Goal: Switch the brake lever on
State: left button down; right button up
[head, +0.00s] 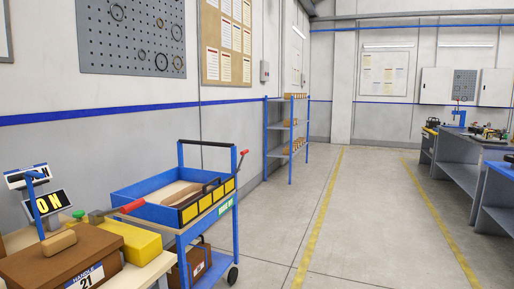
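A blue trolley (177,238) stands left of centre against the wall. A lever with a red grip (244,153) sticks up and right from its right-hand post. A second red-gripped lever (130,206) slants up to the right in front of the trolley, over the bench at the lower left. Which of the two is the brake lever I cannot tell. A small green label (225,207) is on the trolley's side; its text is too small to read. Neither of my grippers is in view, and nothing touches either lever.
A bench at the lower left carries a brown box (60,262) marked "HANDLE 21", a yellow block (132,243) and an "ON" display (48,204). A blue shelf rack (288,138) stands behind. Workbenches (465,165) line the right. The floor between is clear.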

aim_at(243, 153)
jog(key=i, duration=1.55)
jog(key=u, duration=0.1)
